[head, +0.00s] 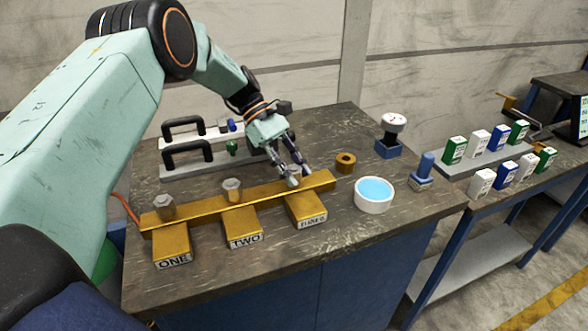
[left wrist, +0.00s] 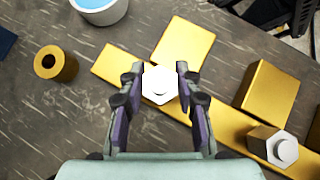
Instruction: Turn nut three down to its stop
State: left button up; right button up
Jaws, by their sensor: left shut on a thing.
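A brass bar (head: 192,205) carries hex nuts on posts above blocks labelled ONE (head: 172,247), TWO (head: 243,228) and a third block (head: 307,211) whose label looks like THREE. My left gripper (head: 298,180) is shut on nut three at the right part of the bar, pointing down from above. In the left wrist view nut three (left wrist: 160,84) is a pale hexagon between the two fingertips. Nut one (head: 165,206) and nut two (head: 232,189) stand free on the bar. The fingers partly hide nut three in the head view, and its thread is hidden.
A brass ring (head: 346,162) and a white dish of blue liquid (head: 374,195) stand right of the bar. Black-handled plates (head: 190,155) lie behind the bar. The front table strip is clear.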

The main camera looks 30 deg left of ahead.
pick_arm(q)
jog(key=shift+w+r, duration=0.1)
jog(key=o, duration=1.2)
jog(key=shift+c, duration=0.2)
jog(key=v, duration=1.2)
